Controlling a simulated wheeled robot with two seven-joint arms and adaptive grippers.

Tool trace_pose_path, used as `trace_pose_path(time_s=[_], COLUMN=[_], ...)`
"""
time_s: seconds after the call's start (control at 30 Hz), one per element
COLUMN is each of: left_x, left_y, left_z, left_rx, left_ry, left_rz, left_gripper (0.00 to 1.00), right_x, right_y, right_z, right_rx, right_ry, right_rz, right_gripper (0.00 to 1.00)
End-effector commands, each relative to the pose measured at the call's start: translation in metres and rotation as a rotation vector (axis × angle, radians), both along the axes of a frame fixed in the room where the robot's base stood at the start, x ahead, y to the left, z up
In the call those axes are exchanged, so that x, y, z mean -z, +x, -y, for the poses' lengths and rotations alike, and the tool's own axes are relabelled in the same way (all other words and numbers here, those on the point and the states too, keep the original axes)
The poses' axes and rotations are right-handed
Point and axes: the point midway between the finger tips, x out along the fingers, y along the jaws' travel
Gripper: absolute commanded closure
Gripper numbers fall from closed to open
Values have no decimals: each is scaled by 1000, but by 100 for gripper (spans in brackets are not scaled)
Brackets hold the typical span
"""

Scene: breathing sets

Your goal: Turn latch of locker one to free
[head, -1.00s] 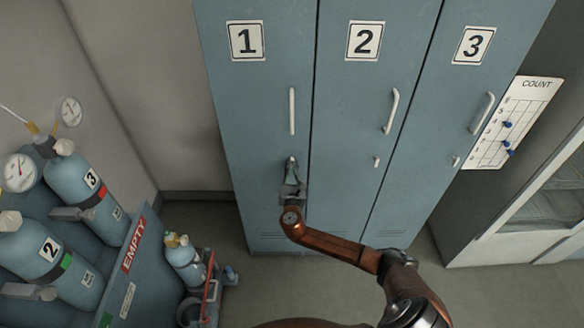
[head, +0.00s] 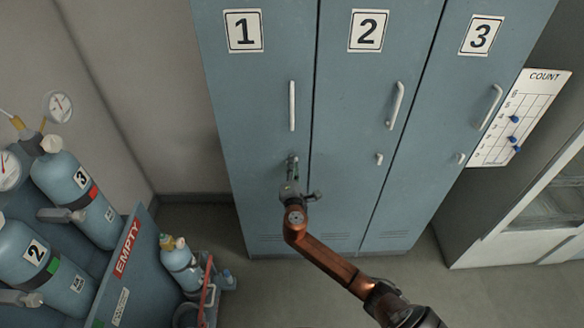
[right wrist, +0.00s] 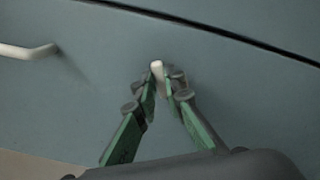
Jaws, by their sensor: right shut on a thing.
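Locker one (head: 250,115) is the left blue-grey door with a "1" label (head: 243,31) and a white upright handle (head: 292,106). My right gripper (head: 291,160) is at the door below that handle and hides the latch in the head view. In the right wrist view the latch (right wrist: 157,66) is a small white piece standing between the green-padded fingertips of my gripper (right wrist: 161,82), which are shut on it. Its end sticks out past the tips. How far it is turned is hard to tell. My left gripper is not in view.
Lockers two (head: 350,110) and three (head: 425,130) stand to the right with small white latches. A count board (head: 520,117) hangs beside them. A blue rack marked EMPTY (head: 128,247) with gas cylinders and a small cylinder cart (head: 207,285) stand at left. Floor right of the cart is clear.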

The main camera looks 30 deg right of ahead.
Motion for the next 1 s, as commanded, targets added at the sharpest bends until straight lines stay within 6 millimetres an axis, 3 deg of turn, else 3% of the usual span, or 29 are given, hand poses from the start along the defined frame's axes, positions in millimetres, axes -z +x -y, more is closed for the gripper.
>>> trace_pose_path(time_s=[0.5, 1.0], left_x=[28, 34], left_y=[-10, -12], left_z=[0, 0], left_rx=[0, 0], left_ry=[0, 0], left_rz=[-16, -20], left_gripper=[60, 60], right_x=[5, 4], right_y=[-1, -1], right_z=[3, 2], right_rx=[6, 4], right_ry=[342, 440], right_rz=[207, 268], right_gripper=[100, 100])
